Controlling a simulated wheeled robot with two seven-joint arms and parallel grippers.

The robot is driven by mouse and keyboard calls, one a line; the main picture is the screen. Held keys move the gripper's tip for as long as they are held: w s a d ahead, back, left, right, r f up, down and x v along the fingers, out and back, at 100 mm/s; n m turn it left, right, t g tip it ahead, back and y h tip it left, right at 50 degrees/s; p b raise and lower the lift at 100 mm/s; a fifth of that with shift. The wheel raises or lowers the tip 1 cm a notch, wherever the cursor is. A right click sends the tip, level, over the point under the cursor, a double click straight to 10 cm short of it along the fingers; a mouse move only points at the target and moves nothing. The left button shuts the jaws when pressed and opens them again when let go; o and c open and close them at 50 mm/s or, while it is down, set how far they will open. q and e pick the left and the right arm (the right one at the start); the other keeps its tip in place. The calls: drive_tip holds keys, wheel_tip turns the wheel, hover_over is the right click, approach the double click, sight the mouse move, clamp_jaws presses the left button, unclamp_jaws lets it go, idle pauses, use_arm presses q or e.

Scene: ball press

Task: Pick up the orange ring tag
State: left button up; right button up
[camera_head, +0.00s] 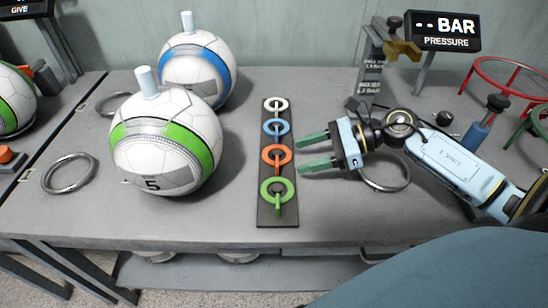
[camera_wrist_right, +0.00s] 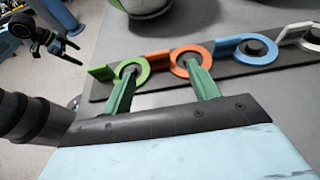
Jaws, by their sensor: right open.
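The orange ring tag (camera_head: 277,155) lies on a dark strip (camera_head: 290,213), between the blue ring tag (camera_head: 276,127) and the green ring tag (camera_head: 277,190). It also shows in the right wrist view (camera_wrist_right: 190,53). My right gripper (camera_head: 299,153) is open, its green fingers pointing left just right of the orange tag. In the right wrist view its fingertips (camera_wrist_right: 159,75) overlap the green and orange rings; I cannot tell whether they touch. A small dark pronged shape (camera_wrist_right: 43,36) there may be my left gripper; its jaws are unclear.
A white ring tag (camera_head: 275,104) tops the strip. Two balls, green-banded (camera_head: 165,145) and blue-banded (camera_head: 195,70), stand to the left. A metal ring (camera_head: 386,187) lies under my right arm. A pressure display (camera_head: 442,31) and red ring stand (camera_head: 510,75) are at the back right.

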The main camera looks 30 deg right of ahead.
sight(270, 171)
drive_tip(key=x, duration=0.4)
drive_tip(key=shift+a+b, duration=0.1)
drive_tip(key=shift+b, duration=0.2)
drive_tip(key=b+x, duration=0.1)
drive_tip(key=x, duration=0.3)
drive_tip(key=shift+a, duration=0.3)
drive_tip(key=shift+w+a, duration=0.15)
drive_tip(key=shift+a, duration=0.1)
use_arm(q)
drive_tip(key=shift+t, duration=0.5)
drive_tip(key=r, duration=0.2)
drive_tip(key=d+r, duration=0.1)
drive_tip(key=r, duration=0.1)
drive_tip(key=shift+s+d+r, duration=0.1)
drive_tip(key=shift+d+r, duration=0.05)
drive_tip(key=shift+r, duration=0.1)
use_arm(e)
drive_tip(key=shift+c, duration=0.3)
drive_tip(key=c, duration=1)
